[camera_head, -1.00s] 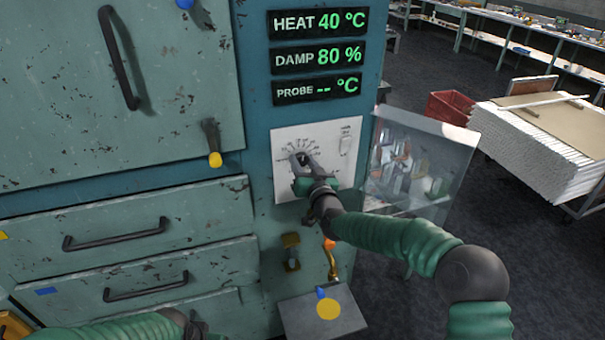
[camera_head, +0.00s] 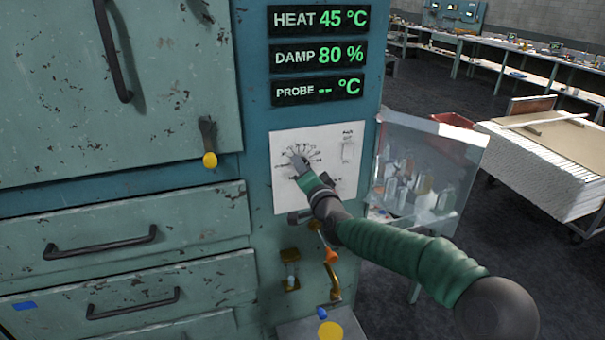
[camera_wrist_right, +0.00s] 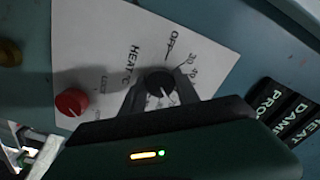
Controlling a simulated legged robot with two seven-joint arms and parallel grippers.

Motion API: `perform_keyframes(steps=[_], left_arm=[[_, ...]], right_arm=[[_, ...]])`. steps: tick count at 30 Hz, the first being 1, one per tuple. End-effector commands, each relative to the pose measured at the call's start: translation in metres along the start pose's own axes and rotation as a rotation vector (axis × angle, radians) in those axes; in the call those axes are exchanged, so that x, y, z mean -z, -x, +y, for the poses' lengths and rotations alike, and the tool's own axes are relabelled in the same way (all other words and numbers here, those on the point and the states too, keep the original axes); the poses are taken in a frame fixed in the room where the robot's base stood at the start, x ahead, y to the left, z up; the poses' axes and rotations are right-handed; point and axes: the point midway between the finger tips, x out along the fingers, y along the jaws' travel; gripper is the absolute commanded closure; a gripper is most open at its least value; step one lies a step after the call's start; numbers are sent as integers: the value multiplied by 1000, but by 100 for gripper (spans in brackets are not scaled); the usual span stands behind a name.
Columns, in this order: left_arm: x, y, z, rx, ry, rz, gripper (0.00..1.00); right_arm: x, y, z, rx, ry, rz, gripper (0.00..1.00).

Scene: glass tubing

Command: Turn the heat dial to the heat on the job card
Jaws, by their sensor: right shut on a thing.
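The heat dial is a dark round knob on a white panel (camera_head: 345,190); it shows clearly in the right wrist view as a black knob (camera_wrist_right: 160,84) with a white pointer line. OFF, 30 and 40 are printed around it. My right gripper (camera_head: 299,160) is shut on the dial, one finger on each side. In the head view the gripper hides most of the knob. The heat display (camera_head: 318,19) above reads 45 °C. My left gripper is out of the head view now. I cannot make out a job card in these frames.
A red knob (camera_wrist_right: 71,102) sits on the same panel. Damp (camera_head: 318,56) and probe (camera_head: 318,89) displays are above. A yellow-tipped lever (camera_head: 209,159) and drawers are at the left.

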Motion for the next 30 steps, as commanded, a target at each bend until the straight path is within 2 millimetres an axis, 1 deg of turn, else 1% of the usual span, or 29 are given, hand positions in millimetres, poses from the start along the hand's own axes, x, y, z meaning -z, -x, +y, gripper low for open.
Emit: perform_keyframes(steps=[1, 15, 16, 19, 20, 21, 30], left_arm=[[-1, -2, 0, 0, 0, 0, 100], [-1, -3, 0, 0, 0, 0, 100], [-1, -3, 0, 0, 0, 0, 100], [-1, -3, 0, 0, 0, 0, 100], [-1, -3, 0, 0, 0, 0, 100], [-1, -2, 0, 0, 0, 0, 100], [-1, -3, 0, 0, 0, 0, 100]], right_arm=[[-7, 0, 7, -11, -10, -15, 100], [-7, 0, 7, -12, -21, -15, 100], [-7, 0, 7, -11, -21, -15, 59], [-6, 0, 6, -10, -20, -12, 46], [-5, 0, 5, -9, -20, -11, 42], [-4, 0, 5, -8, -20, -10, 41], [-2, 2, 3, -4, -19, -6, 41]])
